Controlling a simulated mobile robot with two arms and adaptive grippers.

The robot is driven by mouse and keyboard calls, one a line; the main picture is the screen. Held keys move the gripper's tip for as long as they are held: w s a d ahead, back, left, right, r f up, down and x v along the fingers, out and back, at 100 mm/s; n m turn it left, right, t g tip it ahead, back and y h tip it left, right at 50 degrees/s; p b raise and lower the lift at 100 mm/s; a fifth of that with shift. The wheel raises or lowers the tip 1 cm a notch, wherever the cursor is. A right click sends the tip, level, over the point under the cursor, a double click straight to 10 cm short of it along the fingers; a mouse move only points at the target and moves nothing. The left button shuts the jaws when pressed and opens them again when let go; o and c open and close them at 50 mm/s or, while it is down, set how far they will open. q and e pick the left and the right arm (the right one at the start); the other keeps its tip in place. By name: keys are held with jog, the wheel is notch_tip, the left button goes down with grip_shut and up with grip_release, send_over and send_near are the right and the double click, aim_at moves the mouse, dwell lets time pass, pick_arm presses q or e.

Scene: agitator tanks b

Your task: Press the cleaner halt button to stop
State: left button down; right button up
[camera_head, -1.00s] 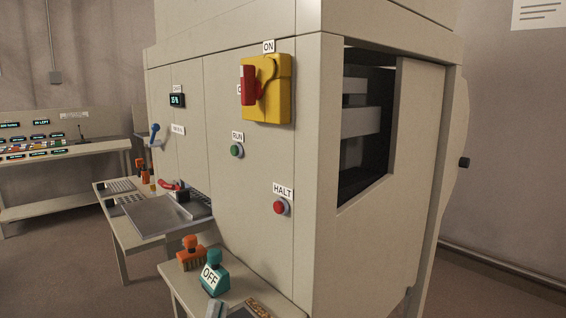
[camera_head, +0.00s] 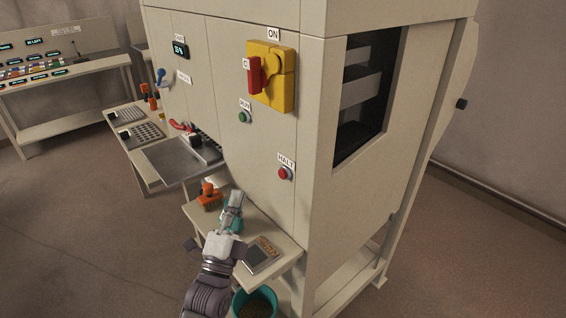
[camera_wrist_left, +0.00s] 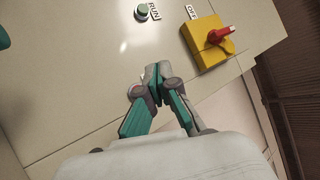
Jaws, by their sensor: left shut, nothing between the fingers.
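The red halt button (camera_head: 284,173) sits on the lower right of the cabinet front in the head view, under its HALT label (camera_head: 286,159). My left gripper (camera_head: 236,197) is in front of the cabinet, left of the button and lower in the picture, clear of it. Its fingers are closed together with nothing between them, as the left wrist view (camera_wrist_left: 157,70) also shows. My right gripper is not in view.
A green RUN button (camera_head: 244,117) and a yellow switch (camera_head: 284,88) with a red handle are higher on the panel; both show in the wrist view. A low shelf (camera_head: 284,243) with an orange brush (camera_head: 209,197) lies below. A teal bucket (camera_head: 256,304) stands beneath.

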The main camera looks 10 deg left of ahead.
aim_at(283, 174)
pick_arm(q)
jog(key=shift+w, duration=0.1)
dwell(0.3)
jog(key=w+d+b, duration=0.3)
jog(key=w+d, duration=0.2)
jog(key=w, duration=0.2)
jog(key=shift+d, duration=0.2)
jog(key=shift+d, duration=0.1)
dwell(1.4)
jog(key=shift+w+d, duration=0.15)
jog(key=shift+w, duration=0.1)
